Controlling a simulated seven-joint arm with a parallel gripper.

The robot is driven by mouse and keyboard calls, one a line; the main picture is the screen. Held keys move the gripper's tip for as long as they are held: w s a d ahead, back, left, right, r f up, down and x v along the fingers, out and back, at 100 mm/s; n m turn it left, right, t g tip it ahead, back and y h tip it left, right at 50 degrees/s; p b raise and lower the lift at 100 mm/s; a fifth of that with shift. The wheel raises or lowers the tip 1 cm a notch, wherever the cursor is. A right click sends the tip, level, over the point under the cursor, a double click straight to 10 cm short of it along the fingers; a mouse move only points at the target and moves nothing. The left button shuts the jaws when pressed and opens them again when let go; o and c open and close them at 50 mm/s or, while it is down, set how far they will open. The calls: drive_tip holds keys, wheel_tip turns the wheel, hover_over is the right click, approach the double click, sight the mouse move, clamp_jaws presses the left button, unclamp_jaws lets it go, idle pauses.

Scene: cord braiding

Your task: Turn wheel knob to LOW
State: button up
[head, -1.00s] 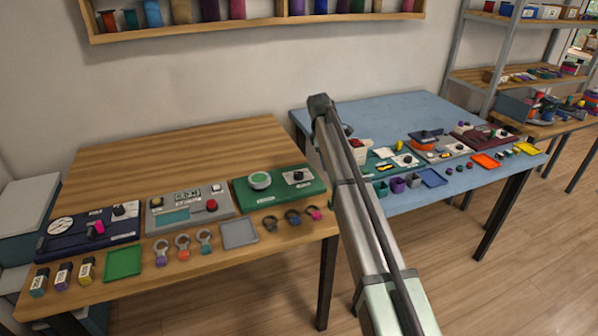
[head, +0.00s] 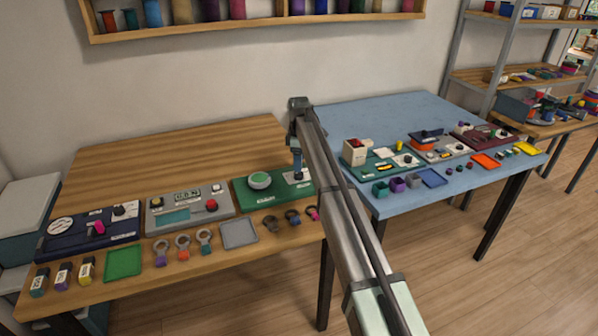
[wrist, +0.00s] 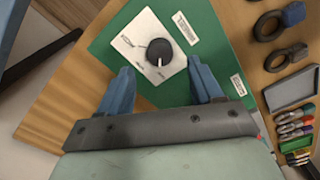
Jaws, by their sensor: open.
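A round black knob (wrist: 159,49) sits on a white dial plate (wrist: 135,28) on a green panel (wrist: 110,50). Its white pointer line points toward the bottom of the wrist view. The small labels around it are too blurred to read. The same green panel (head: 238,190) is at the right end of the wooden table in the head view, where my gripper hides most of the knob. My gripper (wrist: 160,70) is open, its blue fingers on either side below the knob in the wrist view, apart from it. In the head view, my gripper (head: 298,170) hangs over the panel's right part.
A green round button (head: 260,180) is on the panel's left part. A grey panel (head: 188,212) and a dark blue panel (head: 75,240) stand farther left. Several rings, including a dark one (head: 270,222), and a grey tray (head: 239,234) lie in front. A blue table (head: 385,112) is at right.

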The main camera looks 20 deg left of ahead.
sight(299, 174)
drive_tip(key=shift+f, duration=2.55)
drive_tip(key=shift+c, duration=0.5)
drive_tip(key=c, duration=1)
drive_tip(key=shift+o, duration=0.2)
